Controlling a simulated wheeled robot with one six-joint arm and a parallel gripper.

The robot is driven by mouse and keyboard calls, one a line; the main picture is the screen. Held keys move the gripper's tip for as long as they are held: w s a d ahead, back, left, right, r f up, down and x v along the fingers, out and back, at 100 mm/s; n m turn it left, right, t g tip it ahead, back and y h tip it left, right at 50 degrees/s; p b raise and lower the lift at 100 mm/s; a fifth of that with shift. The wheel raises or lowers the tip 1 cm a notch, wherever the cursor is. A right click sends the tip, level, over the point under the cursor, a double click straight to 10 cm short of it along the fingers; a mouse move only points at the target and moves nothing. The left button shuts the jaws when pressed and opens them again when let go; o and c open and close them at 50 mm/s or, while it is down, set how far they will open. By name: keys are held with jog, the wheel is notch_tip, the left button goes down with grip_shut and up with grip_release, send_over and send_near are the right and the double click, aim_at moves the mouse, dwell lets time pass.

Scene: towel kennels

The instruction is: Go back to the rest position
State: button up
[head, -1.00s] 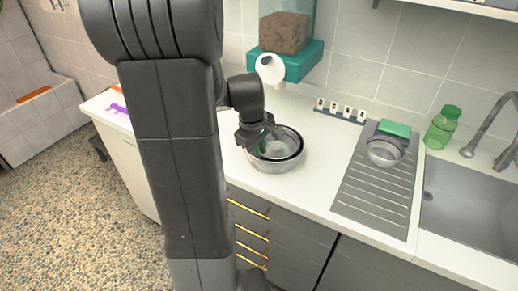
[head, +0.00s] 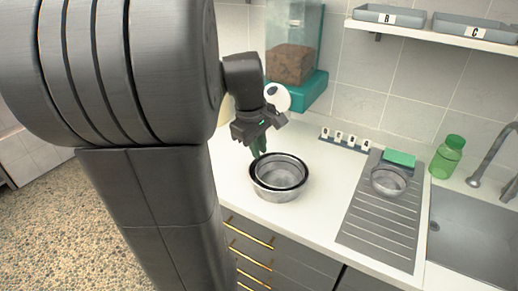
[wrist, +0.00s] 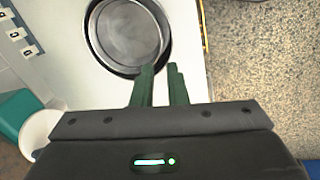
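My gripper (head: 258,148) is above and behind the far-left rim of a steel bowl (head: 277,190) on the white counter. A second, shallower bowl (head: 281,170) appears to sit inside it, with a dark ring between the two rims. The wrist view shows the green fingers of my gripper (wrist: 160,72) a little apart with nothing between them. There the inner bowl (wrist: 128,30) lies just beyond the fingertips. My arm covers much of the left side of the head view.
A kibble dispenser (head: 291,62) with a teal base stands at the back wall. A small steel bowl (head: 389,181) and a green sponge (head: 399,158) are on the drainer (head: 377,225). A green bottle (head: 447,157) stands near the sink (head: 470,235). A shelf with grey bins (head: 388,15) hangs above.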

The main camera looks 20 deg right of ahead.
aim_at(265, 185)
jog(key=b+x, duration=0.1)
jog(key=x, duration=1.2)
jog(key=shift+a+f, duration=0.15)
jog(key=shift+f, duration=0.1)
jog(key=shift+s+r, duration=0.1)
jog(key=shift+r, duration=0.25)
